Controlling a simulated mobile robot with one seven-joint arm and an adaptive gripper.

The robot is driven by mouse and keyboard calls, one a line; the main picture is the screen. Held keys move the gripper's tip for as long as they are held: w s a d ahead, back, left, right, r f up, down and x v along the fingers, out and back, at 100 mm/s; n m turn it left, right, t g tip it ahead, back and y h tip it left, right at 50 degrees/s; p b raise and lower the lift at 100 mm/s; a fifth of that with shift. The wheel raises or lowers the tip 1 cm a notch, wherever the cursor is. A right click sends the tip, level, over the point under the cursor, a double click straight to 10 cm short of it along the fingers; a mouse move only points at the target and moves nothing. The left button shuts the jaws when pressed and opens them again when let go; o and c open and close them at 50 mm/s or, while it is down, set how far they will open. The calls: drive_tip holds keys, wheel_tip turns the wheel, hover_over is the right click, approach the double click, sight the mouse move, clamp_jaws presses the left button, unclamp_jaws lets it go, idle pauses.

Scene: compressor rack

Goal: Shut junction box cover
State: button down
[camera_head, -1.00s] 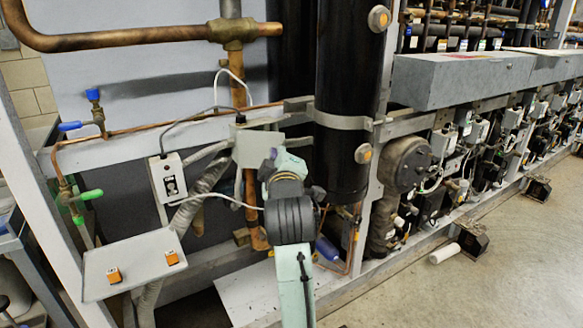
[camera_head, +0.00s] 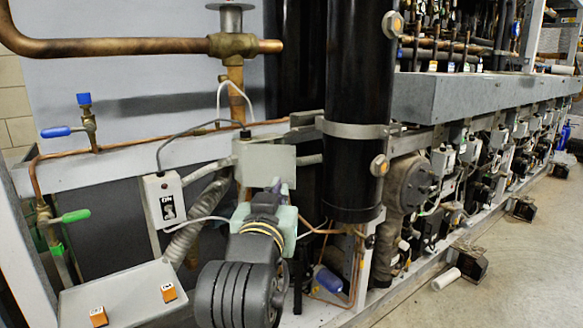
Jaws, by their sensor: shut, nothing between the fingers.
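A light grey junction box (camera_head: 267,163) is mounted on the rack in the upper middle of the head view, with a cable entering at its top. A flat plate faces me there; I cannot tell how far its cover stands open. My gripper (camera_head: 276,187) is just below and in front of the box's lower edge. It is shut and empty, with its fingers mostly hidden behind my wrist. I cannot tell whether it touches the box.
A grey panel (camera_head: 125,300) with two orange switches is at lower left. A small switch box (camera_head: 165,199) hangs left of the junction box. A black cylinder (camera_head: 352,95) stands close on the right. Copper pipes and valves are at left. Open floor (camera_head: 515,270) lies to the right.

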drive_tip(key=w+p, duration=0.2)
drive_tip(key=p, duration=0.9)
approach(292, 167)
drive_tip(key=w, duration=0.1)
drive_tip(key=w+r, duration=0.1)
drive_tip(key=w, duration=0.3)
drive_tip(key=shift+w+d+r, duration=0.15)
drive_tip(key=shift+d, duration=0.15)
drive_tip(key=shift+w, duration=0.1)
drive_tip(key=shift+w+d+y, duration=0.15)
drive_tip(key=shift+d+y, duration=0.1)
drive_tip(key=shift+y, duration=0.05)
